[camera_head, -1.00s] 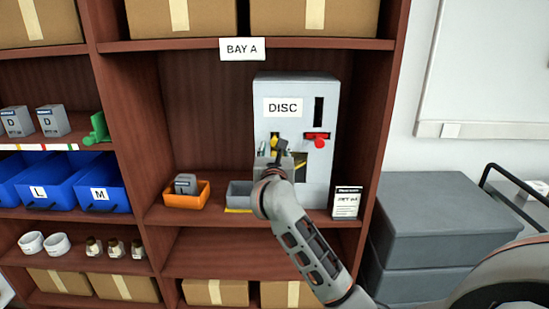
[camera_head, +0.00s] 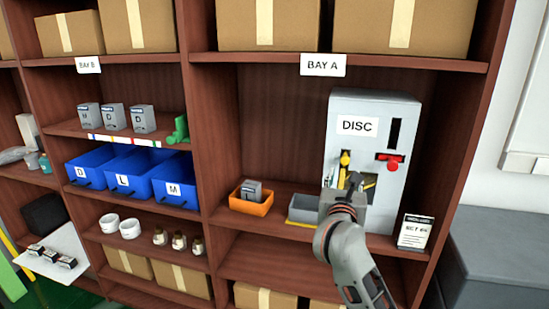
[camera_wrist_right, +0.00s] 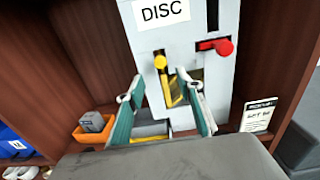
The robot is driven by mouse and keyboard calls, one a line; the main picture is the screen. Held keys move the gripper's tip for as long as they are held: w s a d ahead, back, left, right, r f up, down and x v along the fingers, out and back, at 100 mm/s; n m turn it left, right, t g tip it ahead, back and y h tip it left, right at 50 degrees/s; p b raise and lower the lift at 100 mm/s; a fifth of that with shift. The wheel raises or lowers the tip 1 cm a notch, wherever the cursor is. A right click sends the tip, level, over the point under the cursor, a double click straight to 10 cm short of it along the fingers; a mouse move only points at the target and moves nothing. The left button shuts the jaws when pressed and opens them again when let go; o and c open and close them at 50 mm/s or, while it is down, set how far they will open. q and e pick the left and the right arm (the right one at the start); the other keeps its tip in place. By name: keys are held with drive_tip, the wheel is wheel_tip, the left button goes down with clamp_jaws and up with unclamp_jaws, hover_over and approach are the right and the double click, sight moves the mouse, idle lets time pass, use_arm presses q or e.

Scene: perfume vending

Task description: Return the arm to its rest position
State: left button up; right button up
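My right gripper (camera_head: 345,186) is in front of the lower part of the grey DISC machine (camera_head: 408,130) in Bay A. The right wrist view shows the gripper (camera_wrist_right: 158,88) with its two fingers spread apart and nothing held between them. The machine (camera_wrist_right: 190,28) stands beyond the fingers, with a yellow knob (camera_wrist_right: 160,62), a red knob (camera_wrist_right: 224,47) and a yellow-edged opening between the fingers. I cannot tell whether a finger touches the machine. My left gripper is not in view.
A grey tray (camera_head: 302,209) sits at the machine's foot, with an orange bin (camera_head: 250,208) holding a grey box to its left. A small sign (camera_head: 415,232) stands on the right. Shelf walls flank the bay. Blue bins (camera_head: 128,170) stand in Bay B.

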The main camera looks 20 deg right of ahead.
drive_tip(key=s+a+f+n+t+y, duration=0.3)
drive_tip(key=s+a+f+n+y, duration=0.4)
drive_tip(key=n, duration=0.9)
drive_tip(key=s+a+f+n+t+y, duration=0.35)
drive_tip(key=a+f+n, duration=0.45)
drive_tip(key=n, duration=0.8)
drive_tip(key=s+a+f+n+g+y, duration=0.1)
drive_tip(key=s+f+n+g, duration=0.4)
drive_tip(key=f, duration=0.9)
drive_tip(key=s+f+n+g+y, duration=0.1)
drive_tip(key=s+f+n+g, duration=0.5)
drive_tip(key=s+f+n, duration=0.3)
drive_tip(key=s+f, duration=0.4)
drive_tip(key=f, duration=0.2)
drive_tip(key=shift+s+a+n, duration=0.25)
drive_tip(key=shift+a+n, duration=0.15)
